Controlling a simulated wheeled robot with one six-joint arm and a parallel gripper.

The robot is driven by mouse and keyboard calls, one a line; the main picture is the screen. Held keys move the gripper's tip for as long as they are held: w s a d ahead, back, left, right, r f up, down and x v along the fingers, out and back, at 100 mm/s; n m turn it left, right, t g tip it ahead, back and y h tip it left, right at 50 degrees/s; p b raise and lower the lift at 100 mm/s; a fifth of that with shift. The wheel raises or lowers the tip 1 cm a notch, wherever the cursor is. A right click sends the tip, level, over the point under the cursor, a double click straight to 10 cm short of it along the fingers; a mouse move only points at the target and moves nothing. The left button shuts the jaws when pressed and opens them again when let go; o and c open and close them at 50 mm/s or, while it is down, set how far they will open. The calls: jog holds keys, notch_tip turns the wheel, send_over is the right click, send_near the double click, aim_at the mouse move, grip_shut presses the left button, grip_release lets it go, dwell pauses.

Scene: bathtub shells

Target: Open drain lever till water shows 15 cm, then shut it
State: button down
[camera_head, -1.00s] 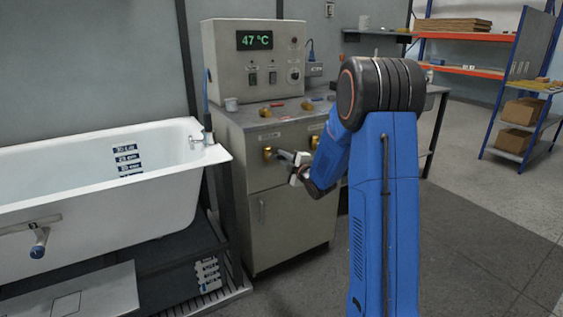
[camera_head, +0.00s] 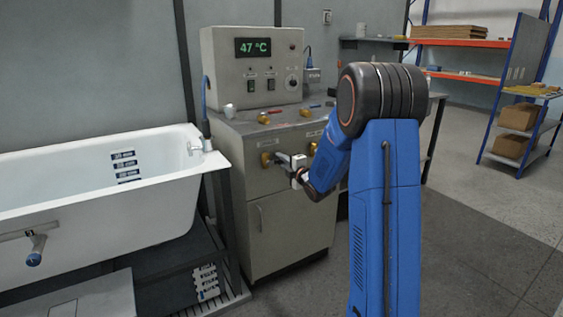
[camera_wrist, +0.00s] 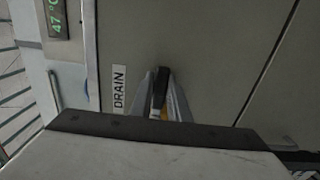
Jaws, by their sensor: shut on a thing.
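My gripper (camera_head: 284,160) is at the front of the grey cabinet, shut on the drain lever. The lever's brass mount (camera_head: 265,159) shows just left of the fingertips. In the wrist view my gripper (camera_wrist: 160,97) points at the panel beside a DRAIN label (camera_wrist: 119,89); a dark upright piece shows at the fingertips, and most of the lever is hidden. The white bathtub (camera_head: 80,226) stands at the left. Depth marks (camera_head: 124,165) run down its inner wall, their figures too small to read surely. I cannot make out a water line.
A control box (camera_head: 250,95) on the cabinet (camera_head: 285,235) shows 47 °C. Brass knobs (camera_head: 263,118) sit along the cabinet's top edge, and another brass fitting is right of my gripper. A dark frame post stands between tub and cabinet. The floor at the right is clear.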

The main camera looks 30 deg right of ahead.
jog(key=c, duration=1.7)
grip_release()
jog(key=s, duration=0.5)
jog(key=s+d, duration=0.1)
jog(key=s, duration=1.1)
jog(key=shift+s+d, duration=0.2)
jog(key=shift+d, duration=0.05)
jog(key=shift+a+r, duration=0.1)
jog(key=s+a+m+g, duration=0.4)
jog(key=s+a+m, duration=0.2)
jog(key=s, duration=0.6)
jog(key=s+a+f+m+g+h, duration=0.1)
jog(key=s+a+m+g, duration=0.3)
jog(key=s, duration=0.8)
jog(key=s+a+m+g, duration=0.5)
jog(key=s+a+m, duration=0.3)
jog(key=s, duration=0.5)
jog(key=shift+s+a+f+m+h, duration=0.1)
jog(key=shift+a+f+m+h, duration=0.2)
jog(key=shift+m, duration=0.3)
